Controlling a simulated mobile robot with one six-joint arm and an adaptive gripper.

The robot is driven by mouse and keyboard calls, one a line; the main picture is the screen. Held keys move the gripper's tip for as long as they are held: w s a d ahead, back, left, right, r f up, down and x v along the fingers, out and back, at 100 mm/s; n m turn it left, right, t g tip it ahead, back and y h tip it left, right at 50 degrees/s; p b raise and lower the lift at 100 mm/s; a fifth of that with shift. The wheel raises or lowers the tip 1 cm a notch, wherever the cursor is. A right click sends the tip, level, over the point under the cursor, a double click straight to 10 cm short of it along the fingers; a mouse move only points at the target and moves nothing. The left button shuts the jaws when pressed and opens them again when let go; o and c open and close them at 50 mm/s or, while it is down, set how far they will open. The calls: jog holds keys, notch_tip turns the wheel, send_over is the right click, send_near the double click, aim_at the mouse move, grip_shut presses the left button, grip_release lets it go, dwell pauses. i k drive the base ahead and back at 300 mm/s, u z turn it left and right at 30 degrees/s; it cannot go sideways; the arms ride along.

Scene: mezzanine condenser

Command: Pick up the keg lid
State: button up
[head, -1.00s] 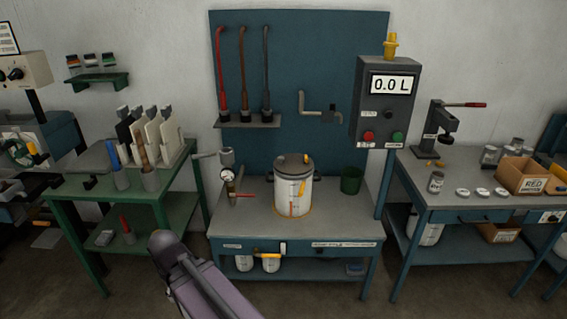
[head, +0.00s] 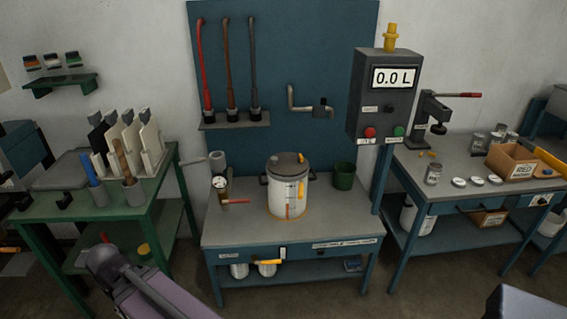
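The keg lid (head: 284,160) is a dark grey round cover with a small knob on its top. It sits on the white keg (head: 284,197), which stands upright on the middle bench and has dark side handles and a yellow-orange strip on its front. Part of my arm shows at the lower left of the head view, in front of the benches and well apart from the keg. My gripper itself cannot be made out in the head view.
The middle bench (head: 235,233) also holds a gauge with a red lever (head: 222,188) left of the keg and a green cup (head: 344,175) at right. A grey display box (head: 382,95) overhangs the right side. Side benches hold tools, cans and a cardboard box (head: 512,161).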

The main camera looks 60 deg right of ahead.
aim_at(284, 164)
jog(key=z, duration=0.2)
jog(key=i, duration=0.55)
jog(key=z, duration=0.65)
jog(key=i, duration=0.5)
jog(key=z, duration=0.4)
